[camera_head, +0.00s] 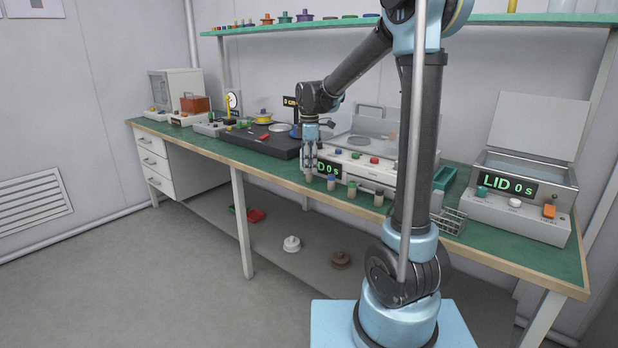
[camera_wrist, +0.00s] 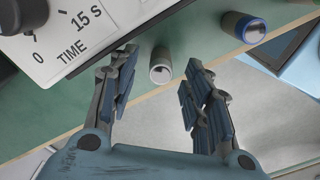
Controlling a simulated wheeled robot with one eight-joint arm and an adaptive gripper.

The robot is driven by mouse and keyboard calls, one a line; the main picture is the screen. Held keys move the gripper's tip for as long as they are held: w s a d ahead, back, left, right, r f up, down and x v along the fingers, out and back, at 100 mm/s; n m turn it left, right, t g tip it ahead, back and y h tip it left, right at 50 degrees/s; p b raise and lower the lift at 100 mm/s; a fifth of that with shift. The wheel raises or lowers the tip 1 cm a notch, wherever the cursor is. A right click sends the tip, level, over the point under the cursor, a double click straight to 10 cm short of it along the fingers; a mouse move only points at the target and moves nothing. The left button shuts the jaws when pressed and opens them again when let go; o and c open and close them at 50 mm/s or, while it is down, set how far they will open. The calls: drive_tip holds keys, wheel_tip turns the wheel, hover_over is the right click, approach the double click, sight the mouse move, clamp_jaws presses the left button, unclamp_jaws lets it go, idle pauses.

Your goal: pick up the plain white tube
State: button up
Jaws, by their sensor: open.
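A small tube with a plain white rim (camera_wrist: 160,68) stands on the green bench top in the wrist view. It lies between the tips of my gripper (camera_wrist: 160,72), whose two blue fingers are spread apart and hold nothing. In the head view my gripper (camera_head: 309,168) points down over the front part of the bench, with the tube (camera_head: 309,177) just under its fingertips. Whether the fingers touch the tube cannot be told.
A blue-rimmed tube (camera_wrist: 245,27) stands close to the right; it also shows in the head view (camera_head: 331,183). A green-topped tube (camera_head: 351,190) and another tube (camera_head: 379,198) stand farther right. A white timer device (camera_wrist: 75,30) is close at the left. The bench edge is near.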

drive_tip(key=shift+f, duration=0.6)
clamp_jaws()
drive_tip(key=shift+r, duration=0.1)
